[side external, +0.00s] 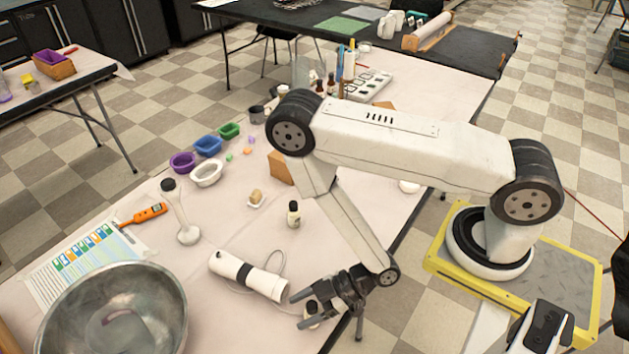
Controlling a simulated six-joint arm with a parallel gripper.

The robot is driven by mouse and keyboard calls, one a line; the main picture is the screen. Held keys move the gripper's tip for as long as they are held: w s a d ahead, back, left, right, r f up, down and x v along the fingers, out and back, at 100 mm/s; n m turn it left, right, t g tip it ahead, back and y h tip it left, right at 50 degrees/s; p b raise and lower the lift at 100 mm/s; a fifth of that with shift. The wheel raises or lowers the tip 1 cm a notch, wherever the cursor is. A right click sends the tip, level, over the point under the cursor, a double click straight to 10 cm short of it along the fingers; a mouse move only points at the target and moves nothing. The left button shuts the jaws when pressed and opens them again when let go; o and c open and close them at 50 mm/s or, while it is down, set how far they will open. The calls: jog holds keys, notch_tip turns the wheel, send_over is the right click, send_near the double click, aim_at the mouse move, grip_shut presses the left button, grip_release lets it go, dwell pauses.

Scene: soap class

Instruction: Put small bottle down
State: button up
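My gripper (307,309) is at the front edge of the pale table, its dark fingers pointing left. A small bottle (312,309) shows between the two fingers, which appear closed on its sides. Most of this bottle is hidden by the fingers, and I cannot tell whether its base touches the table. Another small bottle (294,215) with a black cap and pale label stands upright on the table, behind and apart from my gripper.
A white hand blender body (247,275) lies just left of my gripper, with its cable behind. A large metal bowl (115,310) stands at the front left. A white blender shaft (181,215), small coloured bowls (207,146) and a soap piece on a dish (257,197) are farther back.

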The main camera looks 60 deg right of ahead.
jog(key=shift+r, duration=0.15)
jog(key=shift+v, duration=3.75)
